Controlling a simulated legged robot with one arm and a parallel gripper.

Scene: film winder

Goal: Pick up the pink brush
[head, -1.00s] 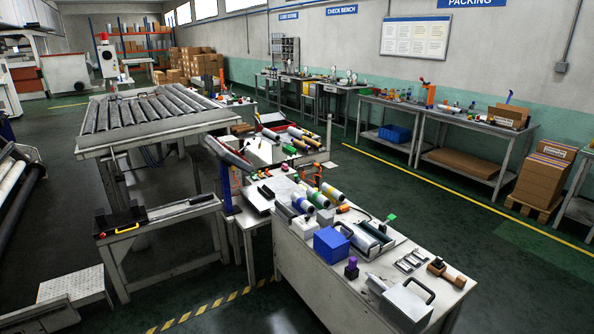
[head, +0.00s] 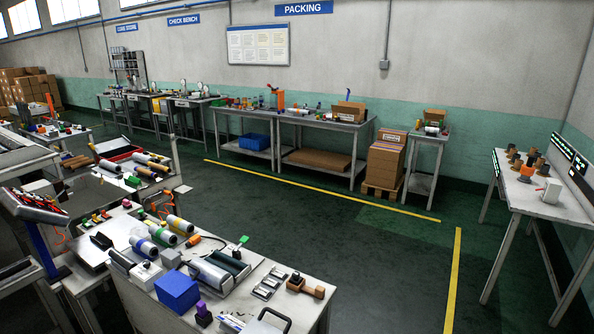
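I cannot make out a pink brush in the head view; many items on the benches are too small to tell apart. A small purple-topped item (head: 202,312) stands at the front of the near bench (head: 313,300), beside a blue box (head: 177,290). A wooden-handled item (head: 305,287) lies near that bench's right end. My gripper is not in view.
Rollers (head: 180,224) and a tray (head: 218,273) crowd the near bench. Packing tables (head: 325,121) line the back wall, with stacked cartons (head: 385,165). Another table (head: 545,203) stands at right. Green floor (head: 370,250) between them is clear.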

